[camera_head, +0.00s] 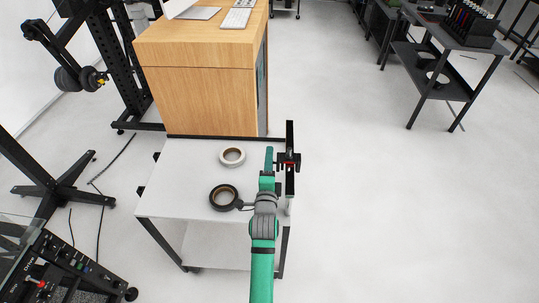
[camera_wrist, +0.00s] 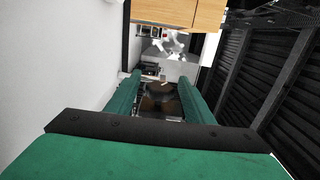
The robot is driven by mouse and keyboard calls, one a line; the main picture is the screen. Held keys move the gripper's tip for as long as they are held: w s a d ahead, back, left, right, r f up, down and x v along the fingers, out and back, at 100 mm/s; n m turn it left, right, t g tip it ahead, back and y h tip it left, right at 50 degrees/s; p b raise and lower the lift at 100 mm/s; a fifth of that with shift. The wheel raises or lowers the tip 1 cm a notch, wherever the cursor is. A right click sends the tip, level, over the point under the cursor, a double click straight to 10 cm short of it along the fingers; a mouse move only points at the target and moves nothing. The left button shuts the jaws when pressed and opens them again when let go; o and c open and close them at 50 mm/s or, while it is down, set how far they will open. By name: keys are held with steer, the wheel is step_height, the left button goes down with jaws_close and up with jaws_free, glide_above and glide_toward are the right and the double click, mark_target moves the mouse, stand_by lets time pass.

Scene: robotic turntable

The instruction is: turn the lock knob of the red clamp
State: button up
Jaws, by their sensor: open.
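The red clamp (camera_head: 289,161) is small, black with a red part, and sits on a black upright at the right edge of the white cart. Its lock knob is too small to make out in the head view. My gripper (camera_head: 269,153) is just left of the clamp, pointing away from the camera; I cannot tell if they touch. In the wrist view my gripper (camera_wrist: 158,84) has two green fingers spread apart. A dark, roundish thing (camera_wrist: 160,97) shows between them; I cannot tell whether it is the knob, or whether the fingers touch it.
A white tape roll (camera_head: 232,156) and a dark tape roll (camera_head: 223,197) lie on the white cart (camera_head: 175,185), left of my arm. A wooden cabinet (camera_head: 195,95) stands behind the cart. Open floor (camera_head: 380,200) lies to the right. A dark ribbed surface (camera_wrist: 285,75) fills the wrist view's right side.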

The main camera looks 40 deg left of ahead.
steer(key=shift+x, duration=1.6)
steer(key=c, duration=1.1)
steer(key=shift+o, duration=0.2)
steer(key=shift+s+d+r+t+y, duration=0.1)
steer(key=shift+r+t+y, duration=0.3)
steer(key=shift+t+y, duration=0.45)
steer(key=shift+s+r+t+y, duration=0.1)
steer(key=shift+r+t+y, duration=0.4)
steer(key=shift+t, duration=0.65)
steer(key=shift+f, duration=0.15)
